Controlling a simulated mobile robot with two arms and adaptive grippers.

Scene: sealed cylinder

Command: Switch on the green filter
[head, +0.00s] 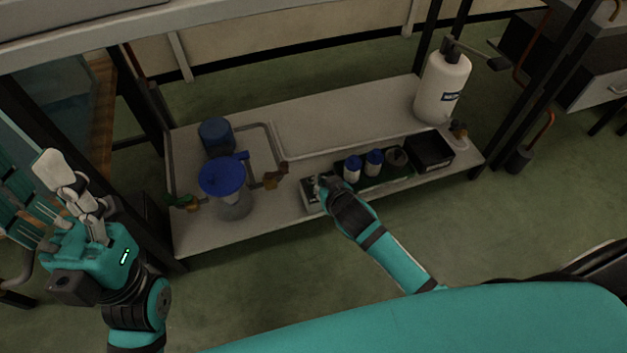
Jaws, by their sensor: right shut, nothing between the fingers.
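A filter housing with a blue lid (222,176) and a grey lower body stands on the left part of the low shelf. A small green valve-like part (184,202) sits on the pipe to its left. No filter with a green body is plain to see. A small pale box (309,194) lies at the shelf's front edge. My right gripper (322,182) is shut and empty at this box, partly covering it; I cannot tell if it touches. My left gripper (62,180) is raised at the far left, away from the shelf; its finger opening is unclear.
Right of my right gripper, a green tray (372,182) holds blue-capped bottles (352,167). Beside it is a black bin (430,151). A white canister (442,88) stands at the right end. Pipes and a blue cylinder (216,136) are behind the housing. Dark posts frame the shelf.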

